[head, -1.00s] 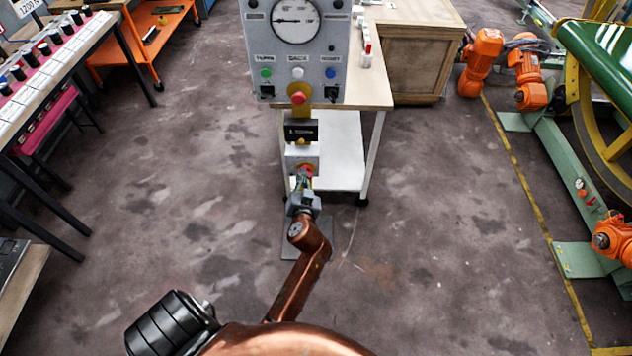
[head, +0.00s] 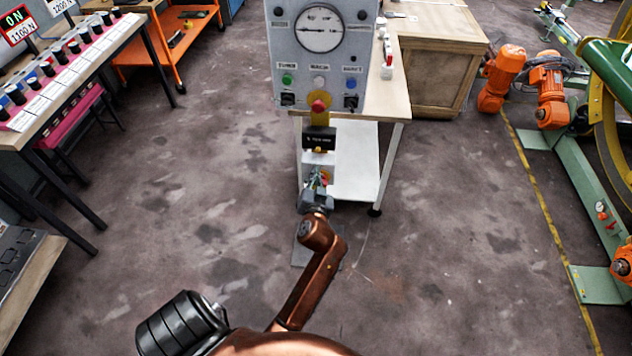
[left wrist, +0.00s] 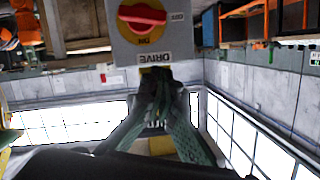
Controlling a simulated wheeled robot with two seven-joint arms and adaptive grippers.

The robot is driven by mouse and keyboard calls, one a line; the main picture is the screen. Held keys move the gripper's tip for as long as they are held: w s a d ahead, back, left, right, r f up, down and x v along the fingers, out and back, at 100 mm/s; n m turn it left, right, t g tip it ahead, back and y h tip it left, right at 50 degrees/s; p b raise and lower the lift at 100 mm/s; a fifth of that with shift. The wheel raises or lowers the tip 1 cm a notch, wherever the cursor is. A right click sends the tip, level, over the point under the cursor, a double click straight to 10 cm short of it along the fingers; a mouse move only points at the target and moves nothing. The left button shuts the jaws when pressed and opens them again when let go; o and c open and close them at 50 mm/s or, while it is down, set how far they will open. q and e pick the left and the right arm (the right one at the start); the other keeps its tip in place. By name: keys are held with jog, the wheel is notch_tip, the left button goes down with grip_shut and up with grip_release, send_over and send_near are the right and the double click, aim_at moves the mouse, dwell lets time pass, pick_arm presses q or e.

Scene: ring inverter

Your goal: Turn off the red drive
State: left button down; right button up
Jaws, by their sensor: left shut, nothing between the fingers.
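The red drive knob (left wrist: 142,15) sits on a yellow disc on a grey box (left wrist: 175,42), with upside-down labels ON, OFF and DRIVE. Its handle lies nearly crosswise in the left wrist view; I cannot tell which end points. In the head view the knob (head: 325,177) is partly hidden behind my left gripper (head: 316,181), low on the post under the gauge panel (head: 320,60). In the left wrist view my left gripper (left wrist: 158,80) is shut and empty, its tips by the DRIVE label, off the knob. Contact with the box cannot be told. My right gripper is out of view.
A red button (head: 319,106) is on the panel's lower edge, above a dark display (head: 319,139). A white-legged table (head: 385,150) stands close behind. A bench with knobs (head: 60,85) is at left, orange robot arms (head: 548,95) at right. The floor between is clear.

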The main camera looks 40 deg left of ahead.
pick_arm(q)
notch_tip(320, 180, up, 5)
dwell(0.3)
dwell(0.4)
